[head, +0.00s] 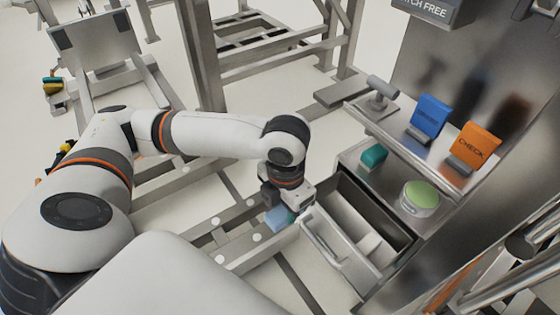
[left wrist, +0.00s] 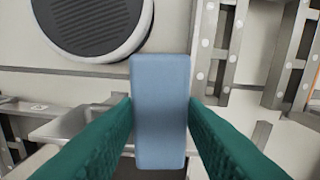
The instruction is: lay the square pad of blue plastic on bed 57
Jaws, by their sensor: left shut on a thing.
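The light blue pad (head: 276,219) shows small in the head view, just left of the open drawer. In the left wrist view the pad (left wrist: 160,112) stands between the two teal fingers, its long side running up the picture. My left gripper (head: 286,212) is shut on it and holds it in front of the drawer's left edge. The fingers (left wrist: 160,125) press on the pad's left and right sides. I cannot make out a bed marked 57 in either view. My right gripper is not in view.
The metal drawer (head: 328,250) is open. On the counter stand a teal block (head: 374,156) and a round green-topped dish (head: 420,196). A shelf above holds a blue card (head: 429,116) and an orange CHECK card (head: 474,147). Metal rails (head: 240,253) run along the floor.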

